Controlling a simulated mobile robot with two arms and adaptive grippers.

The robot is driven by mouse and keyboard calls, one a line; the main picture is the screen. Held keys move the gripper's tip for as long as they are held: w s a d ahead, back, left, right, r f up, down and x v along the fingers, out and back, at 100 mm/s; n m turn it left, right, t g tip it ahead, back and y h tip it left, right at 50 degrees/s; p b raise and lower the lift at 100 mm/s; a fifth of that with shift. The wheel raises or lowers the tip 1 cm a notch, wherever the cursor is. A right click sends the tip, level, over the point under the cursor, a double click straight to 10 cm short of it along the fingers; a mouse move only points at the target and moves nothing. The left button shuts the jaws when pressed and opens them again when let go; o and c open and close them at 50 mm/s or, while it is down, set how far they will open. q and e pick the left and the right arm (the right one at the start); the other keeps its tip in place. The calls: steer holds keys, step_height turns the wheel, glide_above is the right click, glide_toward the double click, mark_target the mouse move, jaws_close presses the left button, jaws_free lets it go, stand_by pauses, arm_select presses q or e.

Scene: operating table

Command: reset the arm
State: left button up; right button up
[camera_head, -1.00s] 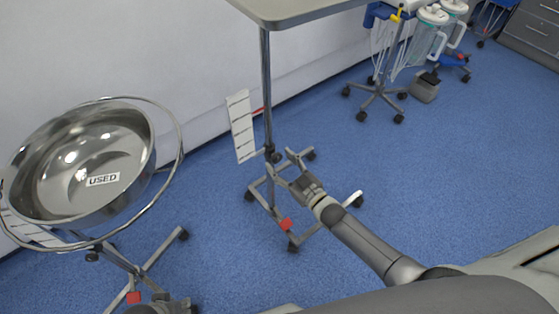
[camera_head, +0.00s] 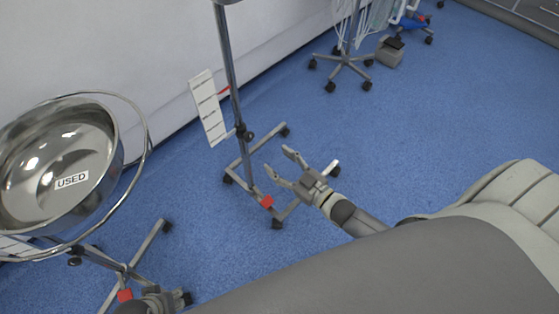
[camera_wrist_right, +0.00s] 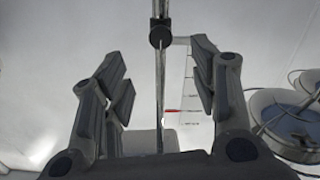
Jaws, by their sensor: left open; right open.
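My right gripper (camera_head: 279,160) is open and empty in the head view, low over the floor beside a wheeled stand. In the right wrist view its two fingers (camera_wrist_right: 160,80) are spread, with nothing held between them. The stand's pole shows behind the gap. My left gripper (camera_head: 152,300) is at the bottom left edge of the head view, by the feet of the basin stand. Only a small part of it shows and its fingertips are hard to make out.
A steel basin labelled USED (camera_head: 98,150) sits in a ring stand at left. The wheeled stand's pole (camera_head: 228,70) rises beside my right gripper, with a white label strip (camera_head: 208,108). Another wheeled stand (camera_head: 343,62) is at the back. Blue floor (camera_head: 440,110) at right is free.

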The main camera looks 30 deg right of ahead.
steer(key=shift+f, duration=0.1)
steer(key=s+a+f+m+g+h, duration=0.25)
steer(key=s+f+g+h, duration=0.2)
steer(key=f+g, duration=0.3)
arm_select(q)
steer(key=s+a+f+g+p, duration=0.1)
steer(key=s+f+p, duration=0.3)
steer(key=s+p, duration=0.5)
steer(key=s+a+f+g+p, duration=0.1)
steer(key=s+f+p, duration=0.4)
steer(key=s+p, duration=0.5)
steer(key=shift+s+a, duration=0.4)
steer(key=shift+a, duration=0.25)
arm_select(e)
steer(key=s+d+f+g, duration=0.1)
steer(key=s+f+g, duration=0.1)
steer(key=s, duration=0.9)
steer(key=s+d+f+m+g+h, duration=0.1)
steer(key=s+f, duration=0.4)
steer(key=s, duration=0.7)
steer(key=s+d+f+g, duration=0.2)
steer(key=s+f+g, duration=0.2)
steer(key=s, duration=0.7)
steer(key=shift+s+d+g+h, duration=0.2)
steer(key=shift+g+h, duration=0.15)
steer(key=shift+g, duration=0.4)
arm_select(q)
steer(key=shift+f, duration=0.1)
arm_select(e)
steer(key=shift+m, duration=0.25)
